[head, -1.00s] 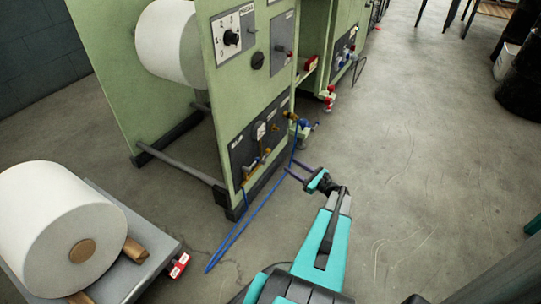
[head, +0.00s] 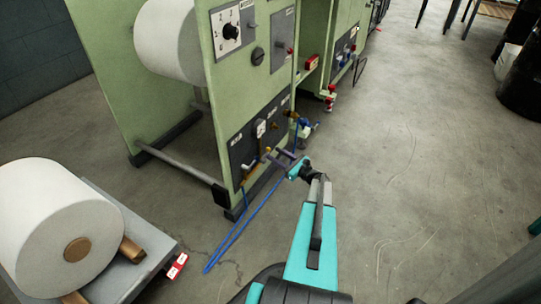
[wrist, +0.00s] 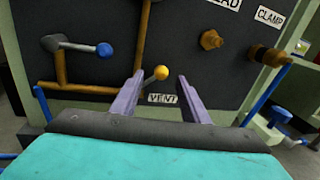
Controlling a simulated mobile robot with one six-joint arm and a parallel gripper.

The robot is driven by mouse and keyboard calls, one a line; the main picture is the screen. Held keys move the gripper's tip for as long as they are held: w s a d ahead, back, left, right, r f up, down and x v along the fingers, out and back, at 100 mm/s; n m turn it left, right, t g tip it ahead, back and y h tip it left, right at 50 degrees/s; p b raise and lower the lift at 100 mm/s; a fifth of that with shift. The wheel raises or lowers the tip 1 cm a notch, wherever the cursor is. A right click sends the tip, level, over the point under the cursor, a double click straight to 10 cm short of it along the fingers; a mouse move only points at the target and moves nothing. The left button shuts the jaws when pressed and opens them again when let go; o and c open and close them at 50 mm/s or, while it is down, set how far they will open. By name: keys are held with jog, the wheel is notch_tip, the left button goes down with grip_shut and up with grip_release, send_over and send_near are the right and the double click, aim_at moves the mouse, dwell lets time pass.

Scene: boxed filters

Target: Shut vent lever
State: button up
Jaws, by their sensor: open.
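The vent lever (wrist: 160,73) has a yellow ball end. In the wrist view it shows between my two fingers, just above the white VENT label (wrist: 162,99) on the dark panel. My gripper (wrist: 156,88) is open, with purple fingers on either side of the lever in the picture; I cannot tell how near the fingertips are to the panel. In the head view my gripper (head: 281,156) is in front of the lower panel (head: 250,150) of the green machine. The lever is small there and hard to make out.
A blue-ended lever (wrist: 103,50) on a pipe is left of my gripper. Brass fittings (wrist: 211,40) and a CLAMP label (wrist: 270,16) are to the right. Blue hoses (head: 238,235) run down to the floor. A cart with a white roll (head: 60,215) stands at left.

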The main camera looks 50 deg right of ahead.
jog(key=shift+w+a+b, duration=0.1)
jog(key=shift+w+b, duration=0.3)
jog(key=shift+w, duration=1.35)
